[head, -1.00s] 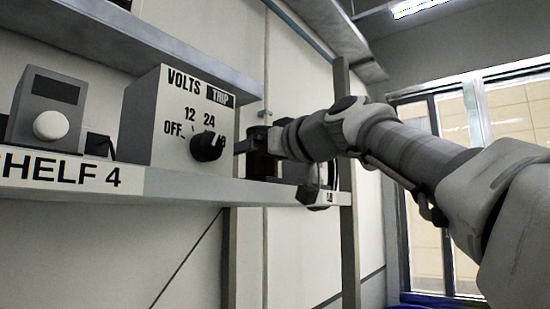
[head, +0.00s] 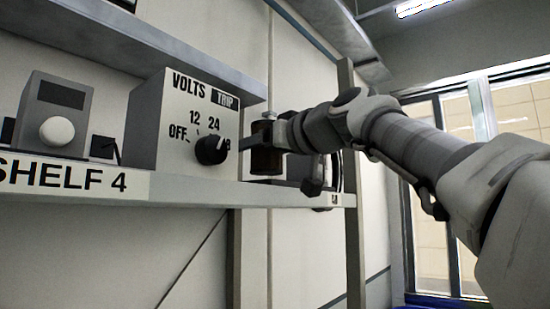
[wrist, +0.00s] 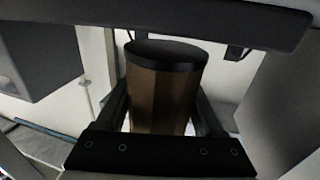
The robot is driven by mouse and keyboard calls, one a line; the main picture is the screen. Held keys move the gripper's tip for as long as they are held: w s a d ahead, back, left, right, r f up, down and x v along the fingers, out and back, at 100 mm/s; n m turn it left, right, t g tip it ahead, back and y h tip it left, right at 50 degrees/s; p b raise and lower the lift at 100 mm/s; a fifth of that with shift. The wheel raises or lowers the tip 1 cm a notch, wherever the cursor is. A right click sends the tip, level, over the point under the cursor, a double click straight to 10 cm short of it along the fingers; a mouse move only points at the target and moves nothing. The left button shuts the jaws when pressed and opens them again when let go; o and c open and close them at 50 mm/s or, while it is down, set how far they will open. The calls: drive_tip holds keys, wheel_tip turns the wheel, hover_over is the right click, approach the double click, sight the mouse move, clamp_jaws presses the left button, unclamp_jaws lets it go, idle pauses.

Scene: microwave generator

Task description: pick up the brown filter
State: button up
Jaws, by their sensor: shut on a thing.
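The brown filter (head: 265,160) is a short dark brown cylinder with a black top. In the head view it is at the shelf, just right of the grey VOLTS box (head: 185,125) and partly hidden by my gripper. In the wrist view the filter (wrist: 163,95) stands upright between my two fingers, its black cap toward the top. My gripper (head: 263,144) is shut on the filter from the right; it also shows in the wrist view (wrist: 162,105). I cannot tell for sure whether the filter's base is clear of the shelf.
The VOLTS box with its black knob (head: 211,150) is close left of my gripper. A small grey device with a white knob (head: 57,130) is farther left. The SHELF 4 board (head: 190,193) runs below, and an upper shelf (head: 190,60) overhangs. A post (head: 352,230) stands right.

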wheel_tip(320, 180, up, 3)
drive_tip(key=shift+f+p, duration=0.2)
drive_tip(key=shift+p, duration=0.2)
drive_tip(key=s+d+r+p, duration=0.1)
drive_tip(key=s+d+r, duration=0.1)
drive_tip(key=d+r, duration=0.5)
drive_tip(key=d, duration=0.4)
drive_tip(key=shift+d+p, duration=0.3)
drive_tip(key=shift+p, duration=0.1)
